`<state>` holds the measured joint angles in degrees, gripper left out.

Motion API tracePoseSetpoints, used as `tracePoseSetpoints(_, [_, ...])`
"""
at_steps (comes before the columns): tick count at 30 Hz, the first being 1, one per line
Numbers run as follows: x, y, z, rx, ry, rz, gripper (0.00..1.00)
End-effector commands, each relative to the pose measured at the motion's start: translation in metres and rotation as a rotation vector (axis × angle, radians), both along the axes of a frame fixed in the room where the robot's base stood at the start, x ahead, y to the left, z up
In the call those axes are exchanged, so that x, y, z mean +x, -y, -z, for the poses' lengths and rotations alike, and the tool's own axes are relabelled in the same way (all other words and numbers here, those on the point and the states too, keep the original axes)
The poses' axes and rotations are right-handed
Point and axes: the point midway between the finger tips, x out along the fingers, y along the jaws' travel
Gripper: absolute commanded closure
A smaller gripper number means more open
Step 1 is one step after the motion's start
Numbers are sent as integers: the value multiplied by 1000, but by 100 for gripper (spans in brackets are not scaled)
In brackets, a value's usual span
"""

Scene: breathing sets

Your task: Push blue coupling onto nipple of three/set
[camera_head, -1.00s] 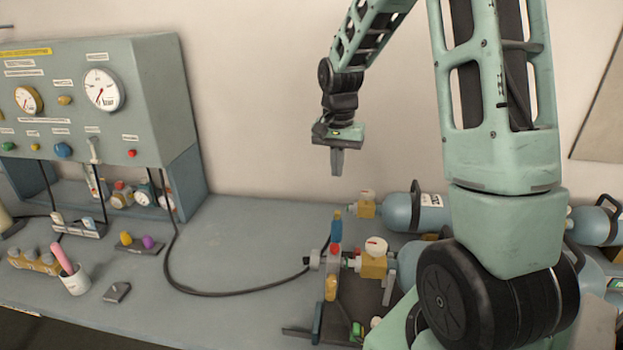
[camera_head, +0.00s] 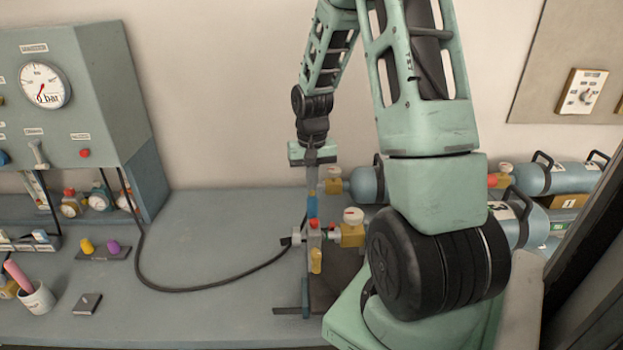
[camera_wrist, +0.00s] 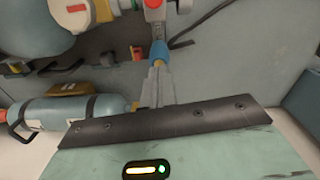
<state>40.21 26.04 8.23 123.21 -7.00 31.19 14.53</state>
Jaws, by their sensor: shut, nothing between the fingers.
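In the wrist view my shut fingers (camera_wrist: 158,72) line up with the coupling's end and look touching or very close. A cylinder labelled 3 (camera_head: 507,221) lies at the right, partly behind my arm. The nipple itself is not clearly visible.
A white-capped brass valve (camera_head: 352,233) sits just right of the coupling. A black hose (camera_head: 205,289) runs from the assembly to the gauge panel (camera_head: 85,95). More cylinders (camera_head: 545,178) lie at the back right. The bench left of the assembly is mostly clear.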

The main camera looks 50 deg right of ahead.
Motion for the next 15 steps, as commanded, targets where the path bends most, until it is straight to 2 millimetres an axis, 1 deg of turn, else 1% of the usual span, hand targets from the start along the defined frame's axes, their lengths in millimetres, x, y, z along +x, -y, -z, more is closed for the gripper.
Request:
tracePoseSetpoints(1, [0,0,8,0,0,0,100])
tracePoseSetpoints(3, [0,0,11,0,0,0,100])
tracePoseSetpoints(15, [0,0,11,0,0,0,100])
